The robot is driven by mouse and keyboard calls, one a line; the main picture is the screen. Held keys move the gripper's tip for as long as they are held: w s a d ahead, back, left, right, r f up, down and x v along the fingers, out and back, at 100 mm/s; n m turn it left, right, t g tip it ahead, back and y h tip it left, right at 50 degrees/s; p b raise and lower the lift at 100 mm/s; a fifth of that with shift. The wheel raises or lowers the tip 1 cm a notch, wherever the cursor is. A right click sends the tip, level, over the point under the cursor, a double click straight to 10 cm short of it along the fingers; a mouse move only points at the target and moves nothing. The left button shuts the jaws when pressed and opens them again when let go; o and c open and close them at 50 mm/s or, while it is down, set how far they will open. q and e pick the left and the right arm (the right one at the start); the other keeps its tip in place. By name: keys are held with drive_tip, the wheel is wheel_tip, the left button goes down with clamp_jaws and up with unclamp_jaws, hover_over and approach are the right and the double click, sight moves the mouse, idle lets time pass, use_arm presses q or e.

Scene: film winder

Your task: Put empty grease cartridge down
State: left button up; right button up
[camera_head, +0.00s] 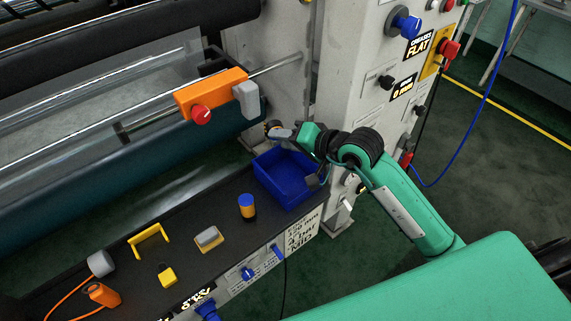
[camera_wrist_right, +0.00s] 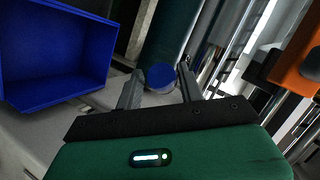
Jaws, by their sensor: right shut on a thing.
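My right gripper (camera_head: 283,133) is above and behind the blue bin (camera_head: 268,186), near the machine's side frame. In the right wrist view its two fingers (camera_wrist_right: 160,88) are shut on a cartridge with a round blue end (camera_wrist_right: 160,76) and a pale body. The cartridge is mostly hidden by the hand in the head view. The bin also shows at the left of the wrist view (camera_wrist_right: 50,105), apart from the fingers. Another cartridge, orange and black with a blue top (camera_head: 247,201), stands upright on the dark shelf. My left gripper is out of view.
The dark shelf (camera_head: 130,225) also holds a yellow handle (camera_head: 149,239), a grey-topped block (camera_head: 208,238), a small yellow item (camera_head: 167,274) and an orange item (camera_head: 102,294). An orange block with a red knob (camera_head: 201,115) sits on the rail above. The roller (camera_head: 100,185) lies behind the shelf.

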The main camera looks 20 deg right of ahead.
wheel_tip(320, 180, down, 10)
drive_tip(key=p, duration=0.1)
drive_tip(key=shift+p, duration=0.3)
drive_tip(key=shift+f, duration=0.15)
drive_tip(key=shift+f+b, duration=0.5)
drive_tip(key=shift+b, duration=0.1)
drive_tip(key=o, duration=1.1)
drive_tip(key=shift+r, duration=0.1)
drive_tip(key=shift+r, duration=0.1)
